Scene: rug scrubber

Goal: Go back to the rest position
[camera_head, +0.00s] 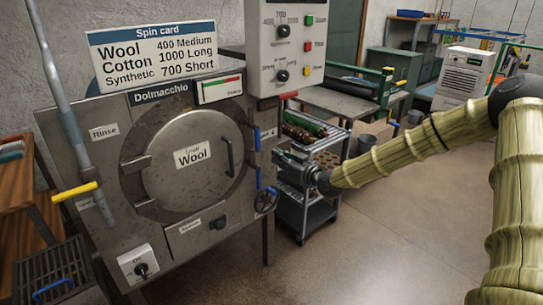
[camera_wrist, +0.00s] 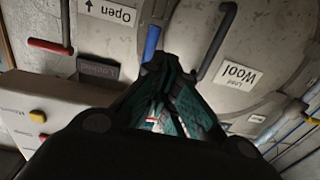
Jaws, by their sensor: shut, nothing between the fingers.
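My gripper (camera_head: 282,158) is at the right side of the grey washing machine (camera_head: 108,112), at the end of my outstretched arm. In the wrist view my gripper (camera_wrist: 157,68) has its dark green fingers drawn together, with nothing seen between them. The machine's round door (camera_head: 190,185), labelled Wool, looks closed against the front. Its dark handle (camera_head: 230,157) is left of my gripper. A blue lever (camera_wrist: 152,43) shows just beyond the fingertips in the wrist view; I cannot tell whether they touch it.
A control box (camera_head: 284,15) with knobs and buttons stands above the machine. A cart (camera_head: 318,222) with rollers is close behind my gripper. The floor (camera_head: 400,225) under my arm is clear.

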